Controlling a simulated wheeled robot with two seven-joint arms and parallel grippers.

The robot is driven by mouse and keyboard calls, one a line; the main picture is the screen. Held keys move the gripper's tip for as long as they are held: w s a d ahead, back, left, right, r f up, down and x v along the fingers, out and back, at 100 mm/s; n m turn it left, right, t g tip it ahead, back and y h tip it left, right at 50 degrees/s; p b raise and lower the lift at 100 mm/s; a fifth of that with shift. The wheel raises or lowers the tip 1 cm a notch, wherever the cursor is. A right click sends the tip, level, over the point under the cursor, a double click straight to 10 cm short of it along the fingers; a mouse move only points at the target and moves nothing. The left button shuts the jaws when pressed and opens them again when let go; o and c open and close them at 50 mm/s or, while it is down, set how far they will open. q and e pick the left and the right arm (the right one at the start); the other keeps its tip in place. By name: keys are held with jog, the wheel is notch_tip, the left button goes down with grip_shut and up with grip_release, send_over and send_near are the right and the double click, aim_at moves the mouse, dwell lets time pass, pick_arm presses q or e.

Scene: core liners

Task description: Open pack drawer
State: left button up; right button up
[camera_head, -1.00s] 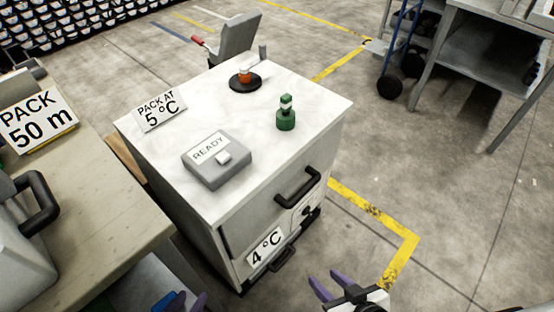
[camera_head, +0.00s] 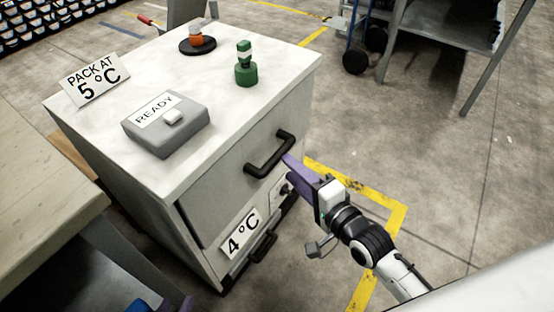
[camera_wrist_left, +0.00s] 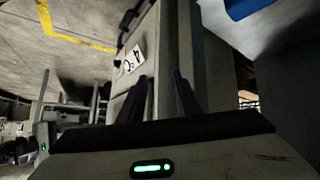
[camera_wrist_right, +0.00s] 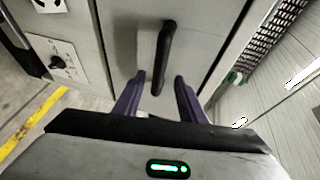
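The pack drawer cabinet is a white-topped grey unit (camera_head: 200,200) in the head view, with a black bar handle (camera_head: 270,153) on its upper drawer front. My right gripper (camera_head: 292,163) is beside the upper handle's right end. In the right wrist view, its purple fingers (camera_wrist_right: 157,97) are apart, with the handle (camera_wrist_right: 164,55) between and just ahead of them; contact is not clear. My left gripper (camera_head: 165,303) is at the bottom edge; the left wrist view shows its fingers (camera_wrist_left: 163,92) apart and empty.
On the cabinet top are a grey READY box (camera_head: 168,125), a "PACK AT 5 °C" sign (camera_head: 94,80), a green piece (camera_head: 245,68) and an orange piece on a black disc (camera_head: 197,40). A wooden table (camera_head: 45,190) stands left.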

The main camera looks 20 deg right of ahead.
aim_at(277, 157)
jog(key=b+x, duration=0.1)
jog(key=x, duration=0.6)
jog(key=shift+w+f+b, duration=0.15)
jog(key=shift+w+b, duration=0.1)
jog(key=shift+b, duration=0.1)
grip_shut()
